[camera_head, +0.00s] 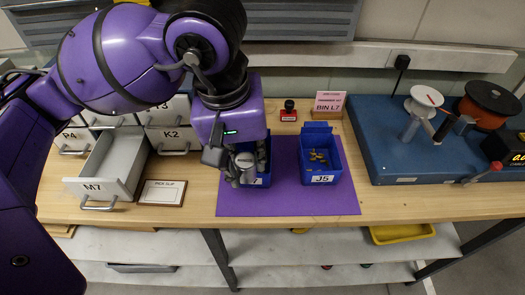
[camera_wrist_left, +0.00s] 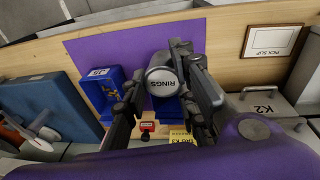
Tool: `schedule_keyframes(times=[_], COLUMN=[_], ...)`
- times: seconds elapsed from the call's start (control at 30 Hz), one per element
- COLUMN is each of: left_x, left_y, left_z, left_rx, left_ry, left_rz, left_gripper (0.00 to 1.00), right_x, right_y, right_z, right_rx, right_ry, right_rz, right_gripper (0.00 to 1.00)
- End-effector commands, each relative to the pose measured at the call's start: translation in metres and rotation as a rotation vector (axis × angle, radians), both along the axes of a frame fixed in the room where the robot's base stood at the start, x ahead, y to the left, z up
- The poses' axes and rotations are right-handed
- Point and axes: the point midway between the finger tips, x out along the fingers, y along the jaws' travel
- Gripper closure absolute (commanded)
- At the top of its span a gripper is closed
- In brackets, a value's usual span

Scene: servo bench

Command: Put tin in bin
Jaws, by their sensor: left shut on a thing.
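A round grey tin with a pale lid marked RINGS (camera_wrist_left: 162,82) sits between the fingers of my left gripper (camera_wrist_left: 168,88), which is shut on it. In the head view the tin (camera_head: 246,161) shows beside the left gripper (camera_head: 237,168), at the left part of the purple mat. A blue bin (camera_head: 262,180) whose label ends in 7 is directly behind and below the tin, mostly hidden by it and the gripper. Whether the tin is inside or above this bin I cannot tell. A sign reading BIN L7 (camera_head: 328,104) stands at the back. My right gripper is not in view.
A second blue bin, J5 (camera_head: 321,172), holds small brassy parts to the right on the purple mat (camera_head: 290,205). An open grey drawer, M7 (camera_head: 110,165), and a pick slip (camera_head: 163,193) are left. A blue winder base (camera_head: 385,130) stands right. A red stamp (camera_head: 289,111) is behind.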

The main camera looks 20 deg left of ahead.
Motion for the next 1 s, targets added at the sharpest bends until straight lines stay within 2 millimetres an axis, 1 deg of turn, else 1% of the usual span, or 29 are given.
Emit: schedule_keyframes(times=[0.03, 0.1, 0.23, 0.3, 0.4, 0.5, 0.7, 0.77, 0.9, 1.0], left_x=[0.009, 0.022, 0.049, 0.058, 0.072, 0.081, 0.090, 0.093, 0.093, 0.094], left_y=[0.002, 0.005, 0.011, 0.012, 0.015, 0.016, 0.018, 0.019, 0.019, 0.019], left_z=[0.000, -0.006, -0.019, -0.035, -0.051, -0.062, -0.072, -0.078, -0.101, -0.108], left_rx=[-0.001, 0.000, 0.000, -0.001, 0.000, 0.000, 0.000, -0.001, 0.000, 0.000], left_ry=[-0.002, -0.001, -0.001, 0.001, 0.000, -0.002, -0.002, -0.001, 0.000, -0.005], left_rz=[0.005, 0.005, 0.005, 0.004, 0.003, 0.001, 0.001, 0.001, 0.000, -0.002], left_gripper=[1.00, 1.00, 1.00, 1.00, 1.00, 1.00, 1.00, 1.00, 1.00, 1.00], right_x=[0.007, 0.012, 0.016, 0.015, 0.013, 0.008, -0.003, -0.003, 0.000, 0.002], right_y=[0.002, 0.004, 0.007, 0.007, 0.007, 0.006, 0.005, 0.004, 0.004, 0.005], right_z=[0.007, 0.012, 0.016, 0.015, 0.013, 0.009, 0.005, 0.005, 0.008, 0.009], right_rx=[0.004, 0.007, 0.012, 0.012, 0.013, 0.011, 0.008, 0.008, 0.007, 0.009], right_ry=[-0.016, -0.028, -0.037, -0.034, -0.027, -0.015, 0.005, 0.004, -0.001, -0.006], right_rz=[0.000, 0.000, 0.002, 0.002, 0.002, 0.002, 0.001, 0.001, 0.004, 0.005], right_gripper=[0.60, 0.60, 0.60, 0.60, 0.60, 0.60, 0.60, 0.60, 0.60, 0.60])
